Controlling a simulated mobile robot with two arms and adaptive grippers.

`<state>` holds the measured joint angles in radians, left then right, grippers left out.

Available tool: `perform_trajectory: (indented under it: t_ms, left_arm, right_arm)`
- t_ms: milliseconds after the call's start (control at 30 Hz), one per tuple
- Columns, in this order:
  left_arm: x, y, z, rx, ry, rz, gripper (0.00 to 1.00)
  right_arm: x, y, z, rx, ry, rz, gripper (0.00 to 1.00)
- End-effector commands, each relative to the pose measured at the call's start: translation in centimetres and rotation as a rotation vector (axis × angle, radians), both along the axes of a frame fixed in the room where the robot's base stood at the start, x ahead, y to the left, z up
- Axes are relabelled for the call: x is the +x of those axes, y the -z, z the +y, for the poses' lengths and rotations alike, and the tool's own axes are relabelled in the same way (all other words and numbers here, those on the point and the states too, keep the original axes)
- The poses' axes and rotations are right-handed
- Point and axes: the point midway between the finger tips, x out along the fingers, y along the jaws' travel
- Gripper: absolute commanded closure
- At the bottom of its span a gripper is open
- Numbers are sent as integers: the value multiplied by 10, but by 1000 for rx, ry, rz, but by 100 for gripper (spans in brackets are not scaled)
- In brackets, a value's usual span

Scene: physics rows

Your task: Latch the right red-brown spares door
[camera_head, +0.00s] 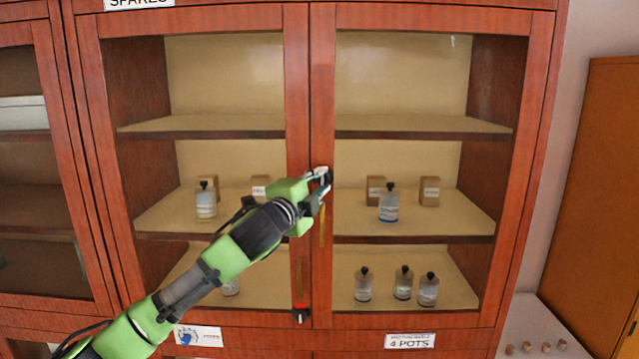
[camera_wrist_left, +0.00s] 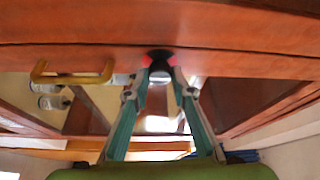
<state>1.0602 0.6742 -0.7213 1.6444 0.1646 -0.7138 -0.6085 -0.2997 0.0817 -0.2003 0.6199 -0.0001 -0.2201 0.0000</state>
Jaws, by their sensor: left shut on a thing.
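The right red-brown spares door (camera_head: 321,100) has a glass pane and stands on the right half of the cabinet; it looks closed, its frame meeting the left door's. My left gripper (camera_head: 323,181) is at this door's inner frame edge, above the brass handle (camera_head: 322,226). In the left wrist view, the fingertips of my left gripper (camera_wrist_left: 161,84) are shut on a dark latch knob (camera_wrist_left: 160,66) with red showing around its base. The fingers hide part of the knob, so I cannot tell its turn exactly. My right gripper is not in view.
The left door (camera_head: 295,80) has a brass handle and a dark lower knob (camera_head: 300,315) with red beside it. Bottles (camera_head: 389,204) and small boxes (camera_head: 430,191) stand on shelves behind the glass. An orange-brown cabinet (camera_head: 595,180) stands at right.

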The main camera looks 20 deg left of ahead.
Motion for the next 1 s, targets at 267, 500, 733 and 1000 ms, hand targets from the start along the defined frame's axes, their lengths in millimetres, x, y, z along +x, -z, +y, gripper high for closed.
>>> perform_trajectory:
  t_ms: [267, 500, 733, 1000]
  left_arm:
    - [0, -2, 2, 1, -5, -5, 61]
    - [0, -1, 1, 1, -1, -3, 61]
    - [-8, 0, 2, 1, -1, -2, 61]
    - [-50, 3, 7, 3, -1, -2, 61]
  right_arm:
    - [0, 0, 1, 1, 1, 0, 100]
    - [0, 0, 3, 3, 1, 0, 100]
    - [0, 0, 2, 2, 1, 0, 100]
    - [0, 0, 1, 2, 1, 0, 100]
